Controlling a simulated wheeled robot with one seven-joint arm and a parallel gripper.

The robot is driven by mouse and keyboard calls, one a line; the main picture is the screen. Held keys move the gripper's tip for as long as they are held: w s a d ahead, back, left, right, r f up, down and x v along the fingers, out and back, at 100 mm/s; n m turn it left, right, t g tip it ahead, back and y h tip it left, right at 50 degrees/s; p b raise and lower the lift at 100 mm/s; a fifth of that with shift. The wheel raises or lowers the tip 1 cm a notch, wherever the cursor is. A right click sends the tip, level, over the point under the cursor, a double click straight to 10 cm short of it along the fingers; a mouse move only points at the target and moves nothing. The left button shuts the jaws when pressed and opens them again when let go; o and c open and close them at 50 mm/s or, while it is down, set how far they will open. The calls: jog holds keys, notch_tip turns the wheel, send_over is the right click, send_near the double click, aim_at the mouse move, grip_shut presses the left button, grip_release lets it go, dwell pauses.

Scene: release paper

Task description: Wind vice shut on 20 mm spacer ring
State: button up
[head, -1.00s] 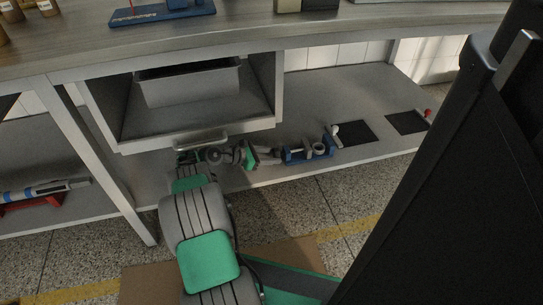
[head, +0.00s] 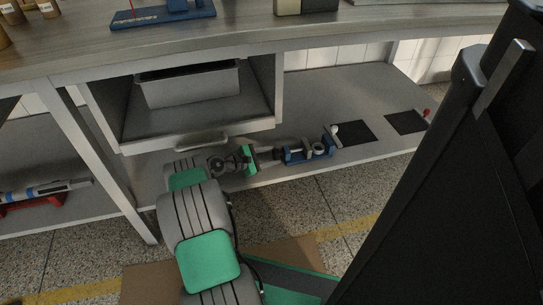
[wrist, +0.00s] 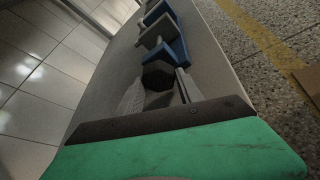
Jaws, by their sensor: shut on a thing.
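The blue vice (head: 293,158) lies on the low shelf, right of my gripper, its long side roughly along the shelf. A grey ring-shaped piece (head: 319,148), probably the spacer ring, sits in its right part; I cannot tell whether both jaws touch it. My gripper (head: 275,153) is at the vice's left end. In the wrist view, the fingers of my gripper (wrist: 160,92) are shut on a dark hexagonal knob (wrist: 157,74) at the near end of the vice (wrist: 176,50). The ring is not clear in the wrist view.
The grey shelf (head: 375,95) carries two black mats (head: 352,132), right of the vice. A white knob (head: 335,129) and a red knob (head: 427,112) stand by the mats. The shelf's front edge is close to the vice.

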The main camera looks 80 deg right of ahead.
jog(key=shift+w, duration=0.1)
jog(key=o, duration=1.4)
jog(key=shift+c, duration=0.2)
